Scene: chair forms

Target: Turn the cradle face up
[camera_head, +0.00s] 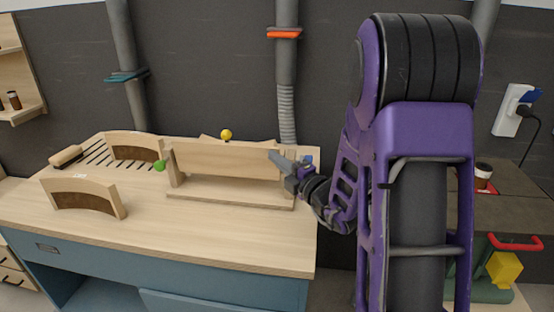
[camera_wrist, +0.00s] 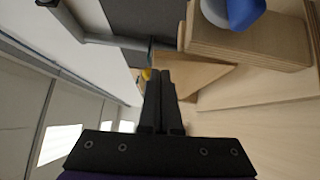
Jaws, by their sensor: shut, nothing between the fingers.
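The pale wooden cradle (camera_head: 225,162) appears to be the long piece in the middle of the bench in the head view. An upright board stands along it, above a flat board (camera_head: 225,199) at its front. A green knob (camera_head: 159,165) is at its left end, and a blue knob (camera_head: 309,159) shows behind my gripper on the right. My gripper (camera_head: 274,156) is shut and empty at the cradle's right end, pointing left; whether it touches the wood is unclear. In the wrist view, my shut fingers (camera_wrist: 161,80) lie beside pale wood (camera_wrist: 265,50), with the blue knob (camera_wrist: 243,10) above right.
Curved wooden forms stand on the bench (camera_head: 150,230) at left, one at the front (camera_head: 85,194) and one behind (camera_head: 134,147). A yellow ball (camera_head: 226,134) shows behind the cradle. Pipes (camera_head: 287,60) run up the wall. The bench's front is clear.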

